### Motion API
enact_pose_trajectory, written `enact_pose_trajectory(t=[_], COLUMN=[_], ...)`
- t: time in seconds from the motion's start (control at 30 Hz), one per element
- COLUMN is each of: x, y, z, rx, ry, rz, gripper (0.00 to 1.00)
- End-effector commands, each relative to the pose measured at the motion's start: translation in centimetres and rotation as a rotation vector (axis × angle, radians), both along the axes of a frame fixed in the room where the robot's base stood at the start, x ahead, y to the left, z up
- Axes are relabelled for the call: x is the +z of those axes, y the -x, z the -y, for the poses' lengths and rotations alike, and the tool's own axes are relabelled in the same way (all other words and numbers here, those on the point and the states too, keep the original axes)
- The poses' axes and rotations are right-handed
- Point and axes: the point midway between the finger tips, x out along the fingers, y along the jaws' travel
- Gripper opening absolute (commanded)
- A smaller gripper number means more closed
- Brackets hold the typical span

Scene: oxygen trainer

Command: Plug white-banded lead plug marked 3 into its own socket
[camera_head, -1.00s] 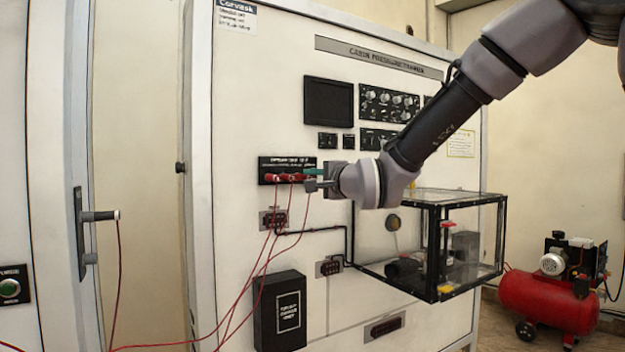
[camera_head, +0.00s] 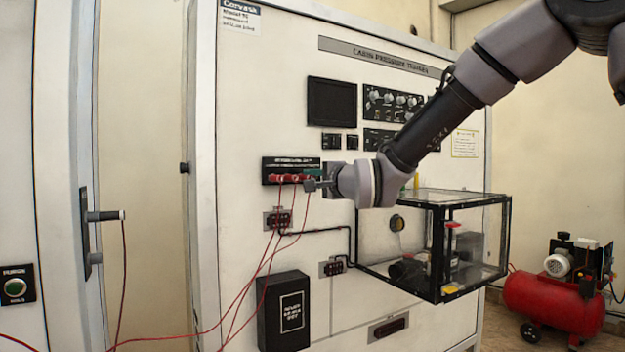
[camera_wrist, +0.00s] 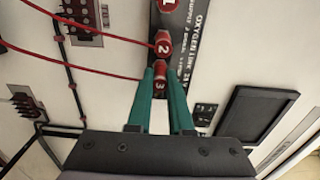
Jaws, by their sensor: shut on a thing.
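The lead plug marked 3 (camera_wrist: 159,85) is red and sits between the green fingertips of my gripper (camera_wrist: 161,77) in the wrist view. My gripper (camera_head: 311,184) is shut on it at the right end of the black oxygen panel (camera_head: 291,164). The plug is in line with the red plugs marked 2 (camera_wrist: 163,47) and 1 (camera_wrist: 166,5), which stand at the panel. The fingers and plug hide the socket, so I cannot tell whether plug 3 is seated. Its white band cannot be made out clearly.
Thin red leads (camera_head: 241,296) hang from the plugs. Below are a dark connector block (camera_head: 278,220) and a black box (camera_head: 284,311). A clear black-framed chamber (camera_head: 440,245) juts out under my arm. A red compressor (camera_head: 553,300) stands at the right.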

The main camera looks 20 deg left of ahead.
Motion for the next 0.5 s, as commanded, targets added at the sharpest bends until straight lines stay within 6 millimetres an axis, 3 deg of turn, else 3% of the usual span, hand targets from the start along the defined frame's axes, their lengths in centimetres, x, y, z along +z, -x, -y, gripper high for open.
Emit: enact_pose_trajectory(t=[0.03,0.1,0.13,0.5], x=[0.04,0.05,0.04,0.05], y=[-0.08,-0.07,-0.06,0.24], z=[-0.06,-0.05,-0.04,0.33], rx=[0.000,0.000,0.000,-0.001], ry=[-0.001,-0.001,-0.001,0.000], rz=[0.001,0.001,0.001,0.001], gripper=[0.23,0.49,0.54,0.54])
